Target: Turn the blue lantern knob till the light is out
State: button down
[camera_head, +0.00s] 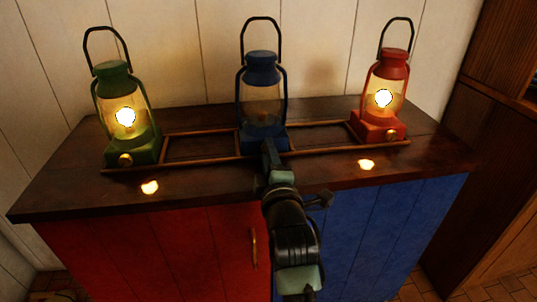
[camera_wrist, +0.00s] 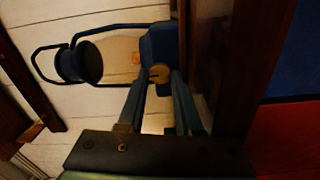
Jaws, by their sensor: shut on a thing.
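The blue lantern (camera_head: 262,95) stands in the middle of the counter, between two lit lanterns. Its globe shows no bright bulb, unlike the other two. It also shows sideways in the wrist view (camera_wrist: 160,42), with a small dull orange patch in its glass. Its round brass knob (camera_wrist: 159,73) sits on the base, between my fingertips. My gripper (camera_wrist: 161,80) is shut on this knob. In the head view my gripper (camera_head: 268,152) reaches the front of the lantern's base and hides the knob.
A lit green lantern (camera_head: 114,85) stands at left and a lit red lantern (camera_head: 394,68) at right. A low wooden rail frame (camera_head: 200,133) runs along the dark counter (camera_head: 70,185). Red doors (camera_head: 150,255) and blue doors (camera_head: 385,230) are below. A pale plank wall is behind.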

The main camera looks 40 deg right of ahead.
dwell(0.3)
jog(key=c, duration=0.6)
grip_release()
jog(key=shift+f, duration=0.1)
